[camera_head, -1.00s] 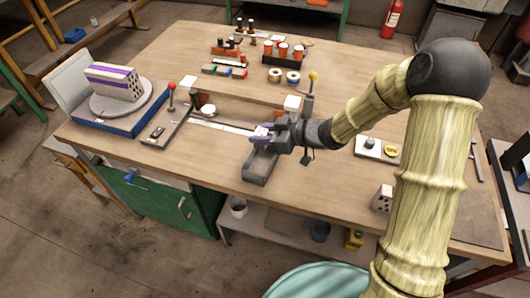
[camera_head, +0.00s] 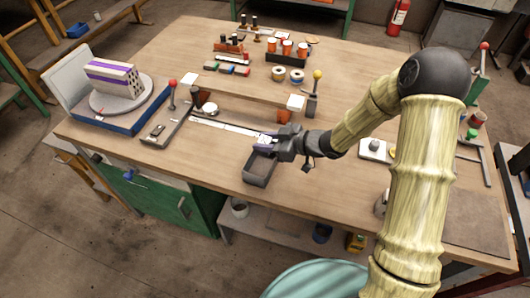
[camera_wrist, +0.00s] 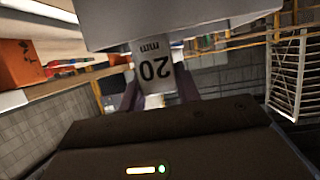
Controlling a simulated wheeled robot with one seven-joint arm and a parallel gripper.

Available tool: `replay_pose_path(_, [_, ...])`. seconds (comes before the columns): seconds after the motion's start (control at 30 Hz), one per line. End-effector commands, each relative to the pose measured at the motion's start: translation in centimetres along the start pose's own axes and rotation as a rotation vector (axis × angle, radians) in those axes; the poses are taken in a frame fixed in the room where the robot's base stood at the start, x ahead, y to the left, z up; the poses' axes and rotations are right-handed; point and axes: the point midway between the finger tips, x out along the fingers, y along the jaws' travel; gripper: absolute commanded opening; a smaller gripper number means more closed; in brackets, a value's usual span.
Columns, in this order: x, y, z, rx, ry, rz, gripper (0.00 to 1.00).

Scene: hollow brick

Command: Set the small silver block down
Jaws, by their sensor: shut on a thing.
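The small silver block (camera_wrist: 153,68) is marked "20 mm" and shows upside down in the wrist view, between my fingers. In the head view only a small pale part of it shows at my fingertips. My gripper (camera_head: 264,143) is shut on it, with purple-tinted fingers. It is at the far end of a dark grey open tray (camera_head: 257,174) near the table's front edge. I cannot tell whether the block touches anything below.
A white marked strip (camera_head: 220,127) runs left from my gripper. A yellow-knobbed lever (camera_head: 317,90) and an orange piece with a white top (camera_head: 294,103) stand behind it. A red-knobbed fixture (camera_head: 172,100) is to the left. Bare tabletop (camera_head: 215,160) lies left of the tray.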

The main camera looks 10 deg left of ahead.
Motion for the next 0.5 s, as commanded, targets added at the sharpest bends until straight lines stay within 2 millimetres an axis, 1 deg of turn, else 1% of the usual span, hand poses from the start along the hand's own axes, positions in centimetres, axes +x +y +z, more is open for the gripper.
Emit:
replay_pose_path(0.07, [0.2,0.1,0.4,0.001,0.002,0.002,0.01])
replay_pose_path(0.37, [0.2,0.1,0.6,0.000,0.001,0.002,0.01])
replay_pose_path(0.5, [0.9,0.0,2.0,0.003,0.000,0.000,0.01])
